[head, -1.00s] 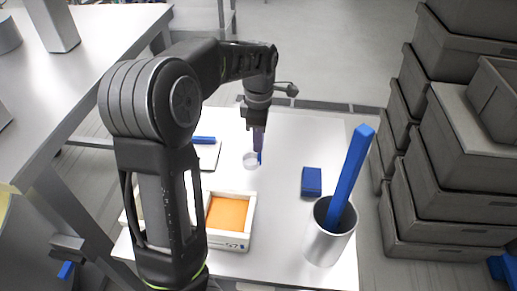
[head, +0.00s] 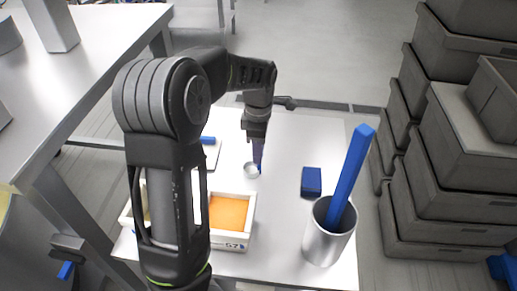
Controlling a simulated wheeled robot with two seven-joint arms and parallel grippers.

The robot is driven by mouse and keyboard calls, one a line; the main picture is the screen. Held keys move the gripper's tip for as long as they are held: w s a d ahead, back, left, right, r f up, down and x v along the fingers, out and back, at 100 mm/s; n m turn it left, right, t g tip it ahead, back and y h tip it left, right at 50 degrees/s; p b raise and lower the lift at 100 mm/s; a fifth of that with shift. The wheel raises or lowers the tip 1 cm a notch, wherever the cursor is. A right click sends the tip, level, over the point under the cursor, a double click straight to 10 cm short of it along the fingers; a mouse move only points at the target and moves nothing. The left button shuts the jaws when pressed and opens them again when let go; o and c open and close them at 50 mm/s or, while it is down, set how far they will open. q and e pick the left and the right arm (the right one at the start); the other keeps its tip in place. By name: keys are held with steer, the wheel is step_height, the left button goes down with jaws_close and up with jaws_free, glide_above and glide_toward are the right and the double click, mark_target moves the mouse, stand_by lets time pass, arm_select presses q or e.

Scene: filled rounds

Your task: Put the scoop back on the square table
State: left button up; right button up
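The scoop shows as a small pale round cup (head: 251,170) with a blue part at its right side, over the middle of the white square table (head: 286,247). My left gripper (head: 258,160) points down at the scoop's blue part and appears shut on it; the fingertips are small and dark in the head view. I cannot tell whether the cup touches the tabletop or hangs just above it. My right gripper is not in view.
A box with an orange filling (head: 229,212) stands left of a metal cup (head: 326,244) holding a tall blue bar (head: 350,175). A blue block (head: 312,181) lies right of the scoop. Grey crates (head: 445,160) are stacked at right. Clear tabletop lies around the scoop.

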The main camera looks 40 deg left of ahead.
arm_select(q)
steer(key=shift+o, duration=0.7)
steer(key=shift+r, duration=0.25)
step_height(320, 180, up, 12)
steer(key=shift+f, duration=0.1)
stand_by(0.3)
